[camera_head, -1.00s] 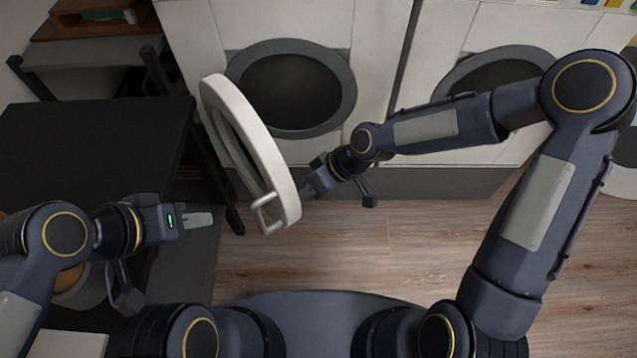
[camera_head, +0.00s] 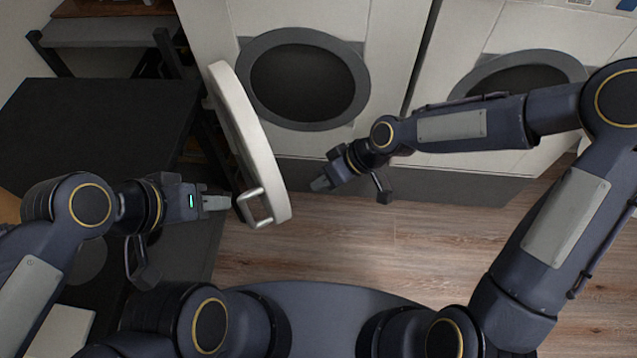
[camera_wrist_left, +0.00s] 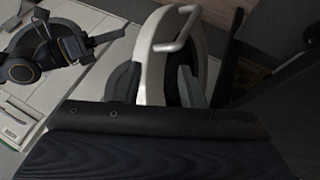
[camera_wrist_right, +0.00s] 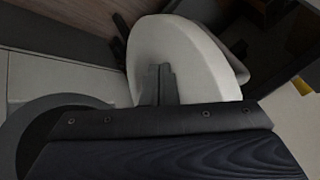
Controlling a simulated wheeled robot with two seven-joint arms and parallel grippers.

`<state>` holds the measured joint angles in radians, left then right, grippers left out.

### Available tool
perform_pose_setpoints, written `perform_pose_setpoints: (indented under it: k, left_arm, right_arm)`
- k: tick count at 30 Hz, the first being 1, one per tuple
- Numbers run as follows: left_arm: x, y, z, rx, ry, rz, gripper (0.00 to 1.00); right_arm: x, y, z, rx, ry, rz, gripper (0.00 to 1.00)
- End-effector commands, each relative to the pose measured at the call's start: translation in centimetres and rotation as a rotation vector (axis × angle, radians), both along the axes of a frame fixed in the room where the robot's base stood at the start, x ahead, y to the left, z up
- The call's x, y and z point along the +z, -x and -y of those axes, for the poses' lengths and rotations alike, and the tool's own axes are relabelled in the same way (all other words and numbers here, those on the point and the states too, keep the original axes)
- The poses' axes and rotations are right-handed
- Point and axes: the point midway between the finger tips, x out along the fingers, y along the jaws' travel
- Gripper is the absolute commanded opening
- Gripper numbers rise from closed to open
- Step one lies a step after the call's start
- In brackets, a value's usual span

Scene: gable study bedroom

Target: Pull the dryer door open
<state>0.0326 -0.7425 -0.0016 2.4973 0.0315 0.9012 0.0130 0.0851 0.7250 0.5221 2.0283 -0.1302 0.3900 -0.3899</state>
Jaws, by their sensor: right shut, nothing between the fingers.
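The dryer door (camera_head: 250,135), a thick white ring, stands swung wide open from the dark round dryer opening (camera_head: 308,80). Its pale handle (camera_head: 258,208) is at the near end and also shows in the left wrist view (camera_wrist_left: 178,32). My left gripper (camera_head: 222,202) is just left of the handle; its fingers (camera_wrist_left: 155,85) are apart with nothing gripped. My right gripper (camera_head: 322,184) is right of the door's near end, on its opposite face, with a gap. Its fingers are together and empty in the right wrist view (camera_wrist_right: 160,84), before the white door (camera_wrist_right: 180,55).
A second machine with a round dark door (camera_head: 520,75) stands to the right. A black table (camera_head: 90,130) is at the left, close to the door. Bare wooden floor (camera_head: 400,235) lies in front of the machines.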

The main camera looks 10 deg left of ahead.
Motion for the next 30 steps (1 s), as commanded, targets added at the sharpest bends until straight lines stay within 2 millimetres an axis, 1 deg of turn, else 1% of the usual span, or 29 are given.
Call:
perform_pose_setpoints:
  k: [1,12,18,26,28,30]
  left_arm:
    - [0.4,0.0,0.0,0.0,0.0,0.001,0.36]
    - [1.5,0.0,0.0,0.0,0.0,0.001,0.36]
    - [1.7,0.0,0.0,0.0,0.0,0.001,0.36]
    - [1.7,0.0,0.0,0.0,0.0,0.001,0.36]
    - [2.0,0.0,0.0,0.0,0.0,0.001,0.36]
    - [2.6,0.0,0.0,0.0,0.0,0.001,0.36]
  right_arm:
    - [0.9,0.0,0.5,-0.003,0.0,0.003,0.0]
    - [5.9,0.4,4.3,-0.003,0.001,0.002,0.0]
    - [7.1,0.5,5.2,0.0,0.001,0.001,0.0]
    - [7.2,0.5,5.4,0.0,0.001,0.0,0.0]
    - [7.6,0.6,5.8,-0.009,0.013,0.003,0.0]
    - [8.6,0.8,6.9,-0.036,0.046,0.008,0.0]
